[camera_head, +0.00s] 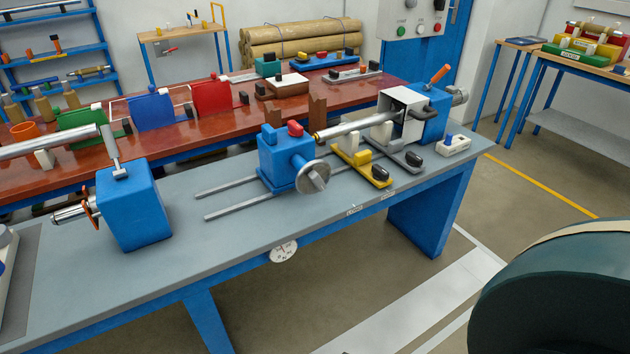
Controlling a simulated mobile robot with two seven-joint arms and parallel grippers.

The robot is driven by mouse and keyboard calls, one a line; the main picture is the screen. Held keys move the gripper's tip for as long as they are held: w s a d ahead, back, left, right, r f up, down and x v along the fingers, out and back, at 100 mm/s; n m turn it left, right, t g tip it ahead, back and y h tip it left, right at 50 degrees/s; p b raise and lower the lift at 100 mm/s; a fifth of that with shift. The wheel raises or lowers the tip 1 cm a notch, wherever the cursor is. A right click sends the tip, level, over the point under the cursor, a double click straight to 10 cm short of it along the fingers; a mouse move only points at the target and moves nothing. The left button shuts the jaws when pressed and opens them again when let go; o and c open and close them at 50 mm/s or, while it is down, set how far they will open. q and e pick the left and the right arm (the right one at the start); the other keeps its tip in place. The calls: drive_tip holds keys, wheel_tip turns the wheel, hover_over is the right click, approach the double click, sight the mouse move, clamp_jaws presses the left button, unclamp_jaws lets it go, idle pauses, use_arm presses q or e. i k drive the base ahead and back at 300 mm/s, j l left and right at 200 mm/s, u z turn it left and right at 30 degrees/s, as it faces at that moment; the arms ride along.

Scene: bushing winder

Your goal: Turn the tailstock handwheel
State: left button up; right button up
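The tailstock (284,162) is a blue block with a red knob on top, standing on two parallel rails on the grey bench. Its handwheel (313,177) is a round grey metal disc on the side facing me, to the lower right of the block. A small knob shows on the disc. A metal shaft (345,130) runs from near the tailstock toward the blue headstock (430,112) at the right. Neither of my grippers is in view, and nothing touches the handwheel.
A second blue block (133,206) with a spindle stands at the bench's left. Yellow and grey clamp pieces (363,166) sit right of the handwheel. A large dark round object (560,290) fills the lower right. The bench front before the handwheel is clear.

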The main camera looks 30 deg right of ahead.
sight(314, 176)
drive_tip(key=l+u, duration=0.1)
drive_tip(key=l, duration=0.4)
drive_tip(key=k+l+u, duration=0.1)
drive_tip(key=l, duration=0.45)
drive_tip(key=l+u, duration=0.1)
drive_tip(key=l, duration=0.4)
drive_tip(key=k+l+u, duration=0.1)
drive_tip(key=l, duration=0.4)
drive_tip(key=k+l+u, duration=0.1)
drive_tip(key=l, duration=0.4)
drive_tip(key=k, duration=0.05)
